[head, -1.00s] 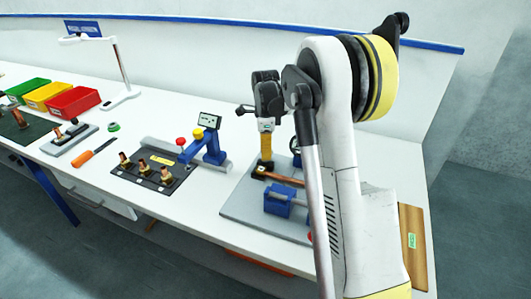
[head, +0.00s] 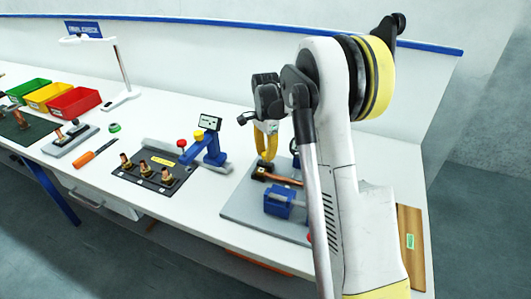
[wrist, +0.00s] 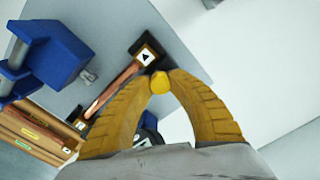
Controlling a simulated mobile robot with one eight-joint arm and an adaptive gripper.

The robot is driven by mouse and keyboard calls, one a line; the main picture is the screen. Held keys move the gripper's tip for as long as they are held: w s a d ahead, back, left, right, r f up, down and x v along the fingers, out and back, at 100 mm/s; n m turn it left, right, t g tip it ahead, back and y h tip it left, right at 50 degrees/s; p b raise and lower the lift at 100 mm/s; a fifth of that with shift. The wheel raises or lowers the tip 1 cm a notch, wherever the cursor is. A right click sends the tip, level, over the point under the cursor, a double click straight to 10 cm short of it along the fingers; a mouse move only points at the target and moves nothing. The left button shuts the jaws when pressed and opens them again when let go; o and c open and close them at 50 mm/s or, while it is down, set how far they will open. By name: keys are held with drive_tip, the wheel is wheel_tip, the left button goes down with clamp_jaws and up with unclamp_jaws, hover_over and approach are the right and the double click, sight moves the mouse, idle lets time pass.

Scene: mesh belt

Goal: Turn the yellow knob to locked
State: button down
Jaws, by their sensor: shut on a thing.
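The yellow knob (wrist: 158,81) shows between my fingertips in the wrist view, beside a black block with a white arrow label (wrist: 146,56). My gripper (head: 267,160) has yellow ribbed fingers and points down at the black block on the grey base plate (head: 238,207). In the wrist view the fingertips are shut on the knob from both sides. A copper pipe (wrist: 112,92) runs out of the black block. In the head view my fingers hide the knob. I cannot read any locked mark on the block.
A blue vise (head: 279,204) stands on the plate close to the pipe. Coloured bins (head: 74,102) stand far left.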

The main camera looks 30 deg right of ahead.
drive_tip(key=n, duration=0.7)
drive_tip(key=shift+p, duration=0.4)
drive_tip(key=n, duration=0.7)
drive_tip(key=shift+n, duration=0.4)
drive_tip(key=n, duration=0.3)
drive_tip(key=shift+p, duration=0.35)
drive_tip(key=n, duration=0.8)
drive_tip(key=shift+n, duration=1.9)
